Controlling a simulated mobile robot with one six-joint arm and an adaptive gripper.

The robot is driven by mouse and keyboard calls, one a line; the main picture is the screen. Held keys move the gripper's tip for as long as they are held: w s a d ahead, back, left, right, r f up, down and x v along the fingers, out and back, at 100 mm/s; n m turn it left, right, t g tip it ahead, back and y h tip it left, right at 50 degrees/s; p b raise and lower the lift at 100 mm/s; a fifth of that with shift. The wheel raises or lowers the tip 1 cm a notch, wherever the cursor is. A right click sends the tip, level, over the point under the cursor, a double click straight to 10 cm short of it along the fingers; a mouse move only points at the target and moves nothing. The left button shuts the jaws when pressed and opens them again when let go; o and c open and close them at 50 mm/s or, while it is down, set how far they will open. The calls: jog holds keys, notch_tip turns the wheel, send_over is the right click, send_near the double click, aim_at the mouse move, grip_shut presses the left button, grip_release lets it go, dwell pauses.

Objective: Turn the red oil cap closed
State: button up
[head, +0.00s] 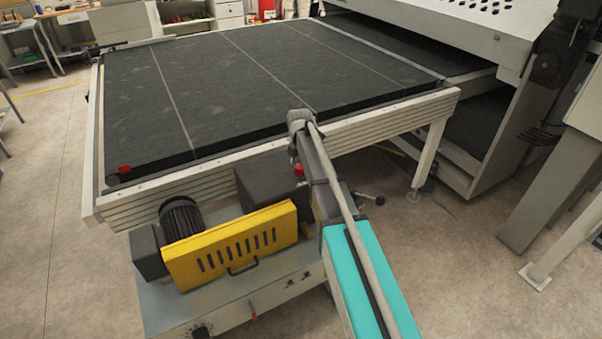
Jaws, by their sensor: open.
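A red cap (299,170) sits at the right end of the dark drive housing, beside the yellow guard. My arm reaches forward from the bottom of the head view and passes just right of the cap, covering part of the area around it. My gripper (294,152) is at the dark far end of the arm, by the frame edge and close behind the cap in the picture. Its fingers are small and hard to make out. I see nothing held, and I cannot tell whether it touches the cap. The cap's turn angle is not readable.
The yellow slotted guard (232,246), a black motor (180,216) and the dark housing (268,187) crowd the cap's left. The wide black belt (230,80) lies behind. Another red part (124,169) is at the belt's left corner. A black-knobbed lever (370,198) sticks out right.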

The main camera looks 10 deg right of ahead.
jog(key=shift+f+b, duration=0.3)
jog(key=shift+f, duration=0.2)
jog(key=c, duration=1)
jog(key=shift+d, duration=0.1)
jog(key=shift+c, duration=0.7)
